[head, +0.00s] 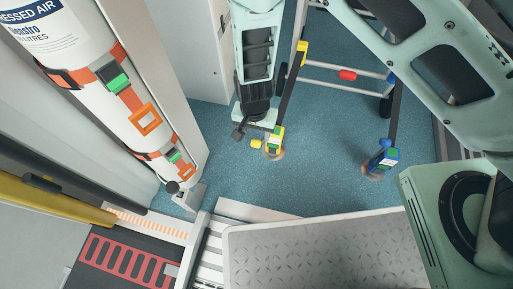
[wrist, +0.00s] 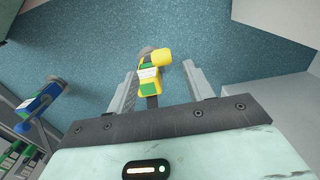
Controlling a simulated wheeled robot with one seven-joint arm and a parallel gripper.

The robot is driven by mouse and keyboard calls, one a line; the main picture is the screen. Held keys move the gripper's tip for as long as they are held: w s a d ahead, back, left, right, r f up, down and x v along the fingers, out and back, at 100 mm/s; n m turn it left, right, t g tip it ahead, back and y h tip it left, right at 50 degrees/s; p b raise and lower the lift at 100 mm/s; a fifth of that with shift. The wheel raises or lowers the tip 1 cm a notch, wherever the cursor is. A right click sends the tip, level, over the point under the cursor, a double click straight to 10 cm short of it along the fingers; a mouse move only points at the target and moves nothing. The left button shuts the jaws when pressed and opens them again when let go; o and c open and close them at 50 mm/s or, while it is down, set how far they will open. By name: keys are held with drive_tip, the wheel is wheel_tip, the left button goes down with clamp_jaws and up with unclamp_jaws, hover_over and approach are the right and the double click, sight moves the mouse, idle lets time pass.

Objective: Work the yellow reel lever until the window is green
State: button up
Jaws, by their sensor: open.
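The yellow reel (head: 277,137) sits low on the blue floor at the foot of a dark strap; it also shows in the wrist view (wrist: 152,88). Its yellow lever end (head: 256,143) sticks out to the left in the head view. In the wrist view the lever's rounded yellow end (wrist: 162,56) lies ahead of my gripper (wrist: 160,70), roughly between the lines of its two fingers. The fingers are apart, with no visible grip on anything. Green and pale patches show on the reel's face; I cannot tell surely which is the window.
A blue reel (head: 385,159) stands on the floor to the right. A metal frame (head: 340,72) with a red grip is behind. Air cylinders (head: 110,85) with orange straps line the left. A grey tread-plate surface (head: 320,255) is in front. Floor between the reels is clear.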

sight(257, 142)
wheel_tip(257, 142, down, 10)
drive_tip(key=b, duration=0.4)
drive_tip(key=shift+r, duration=0.15)
clamp_jaws()
drive_tip(key=shift+w+d+r+g+p, duration=0.2)
drive_tip(key=shift+w+r+g+p, duration=0.4)
drive_tip(key=shift+p, duration=0.35)
drive_tip(key=w+d+r+g+y+p, duration=0.1)
drive_tip(key=w+r+g+y, duration=0.1)
drive_tip(key=w+g, duration=0.3)
drive_tip(key=shift+w+d+r+p, duration=0.25)
drive_tip(key=shift+d+p, duration=0.1)
drive_tip(key=shift+d, duration=0.05)
